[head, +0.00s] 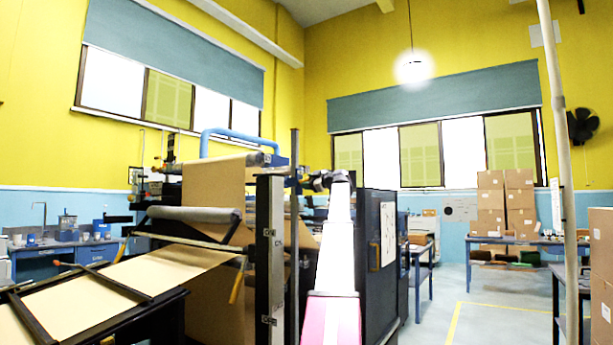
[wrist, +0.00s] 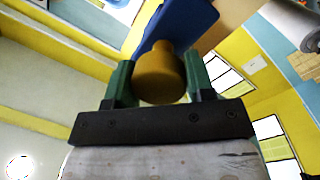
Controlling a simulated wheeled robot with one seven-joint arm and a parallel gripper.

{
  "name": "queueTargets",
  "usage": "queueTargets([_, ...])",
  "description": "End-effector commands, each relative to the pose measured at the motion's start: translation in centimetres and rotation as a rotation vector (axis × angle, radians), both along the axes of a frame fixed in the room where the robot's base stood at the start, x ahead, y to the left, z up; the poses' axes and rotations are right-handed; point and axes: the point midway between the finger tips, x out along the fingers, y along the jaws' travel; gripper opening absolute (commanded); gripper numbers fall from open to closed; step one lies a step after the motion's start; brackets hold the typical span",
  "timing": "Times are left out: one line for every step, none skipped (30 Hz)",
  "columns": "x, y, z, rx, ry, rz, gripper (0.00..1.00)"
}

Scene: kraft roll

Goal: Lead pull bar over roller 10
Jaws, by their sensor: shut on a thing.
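In the wrist view my gripper (wrist: 159,76) has its two green fingers closed on the sides of a rounded ochre-yellow knob (wrist: 160,72). A blue piece (wrist: 178,24) lies just beyond the knob. Whether the knob belongs to the pull bar cannot be told. In the head view my arm reaches up to the machine's dark post, and the gripper itself is not clearly visible there. A pale bar (head: 190,243) with yellow handles (head: 237,281) crosses the brown kraft web at the machine's left. A grey roller (head: 195,214) lies above it. No roller number is readable.
A dark upright post (head: 269,260) and a black cabinet (head: 377,245) stand close around my arm. A light-blue pipe (head: 240,133) arches over the machine. Open floor (head: 480,315) lies right, with cardboard boxes (head: 491,205) on a bench behind.

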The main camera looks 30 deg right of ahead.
Motion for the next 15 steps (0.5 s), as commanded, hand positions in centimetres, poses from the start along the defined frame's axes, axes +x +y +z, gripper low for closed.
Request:
queueTargets([0.2,-0.5,-0.8,0.001,0.002,-0.001,0.11])
queueTargets([0.2,-0.7,-1.1,0.001,0.002,-0.001,0.11])
queueTargets([0.3,-0.9,-1.6,0.002,0.001,-0.002,0.11])
queueTargets([0.4,-1.1,-1.9,0.002,0.002,-0.003,0.11])
queueTargets([0.5,-1.3,-2.3,0.001,0.002,-0.003,0.11])
queueTargets([0.6,-1.6,-2.7,0.001,0.002,-0.003,0.11])
queueTargets([0.7,-1.8,-3.1,0.0,0.001,-0.003,0.11])
queueTargets([0.8,-2.0,-3.5,0.0,0.001,-0.003,0.11])
queueTargets([0.9,-2.2,-4.0,0.0,0.002,-0.002,0.11])
queueTargets([1.0,-2.4,-4.3,0.001,0.002,-0.003,0.11])
queueTargets([1.0,-2.6,-4.6,0.002,0.002,-0.003,0.11])
queueTargets([1.1,-2.8,-5.1,0.001,0.001,-0.002,0.11])
queueTargets([1.2,-3.0,-5.4,0.001,0.001,-0.002,0.11])
queueTargets([1.3,-3.2,-5.8,0.001,0.001,-0.002,0.11])
queueTargets([1.4,-3.5,-6.3,0.001,0.001,-0.002,0.11])
